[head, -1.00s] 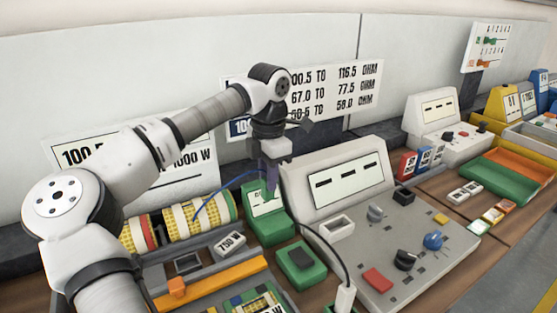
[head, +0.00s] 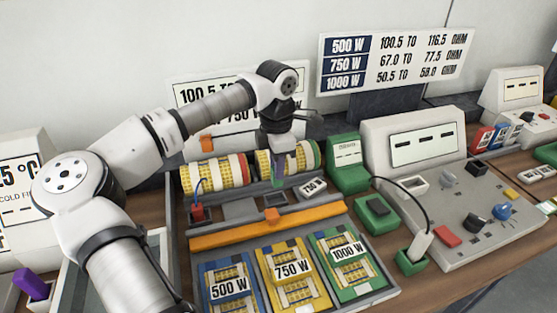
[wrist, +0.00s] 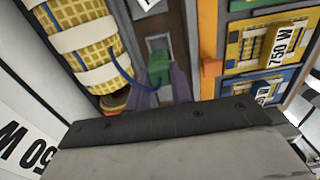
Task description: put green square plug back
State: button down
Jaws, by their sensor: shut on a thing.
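The green square plug (wrist: 158,68) is between the purple fingers of my gripper (wrist: 160,82) in the wrist view. A blue cable (wrist: 118,68) runs from near the fingers across the yellow roll (wrist: 85,32). The plug is over a grey fixture with a dark slot (wrist: 157,43); I cannot tell whether it touches the fixture. In the head view, my gripper (head: 278,168) points down in front of the right yellow roll (head: 303,157), and the plug is hardly visible there. The cable's other end shows at a red block (head: 199,213) on the left.
An orange bar (head: 265,225) lies in front of the grey fixture. Cards marked 500 W (head: 228,288), 750 W (head: 291,268) and 1000 W (head: 347,252) lie nearer. A green display box (head: 347,165) and a grey console (head: 450,210) stand to the right.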

aim_at(277, 184)
jog(key=shift+f+b, duration=1.9)
jog(key=shift+f, duration=1.2)
jog(key=c, duration=1.1)
grip_release()
jog(key=shift+c, duration=0.2)
notch_tip(277, 184, up, 14)
jog(key=shift+f+b, duration=0.1)
jog(key=shift+b, duration=0.75)
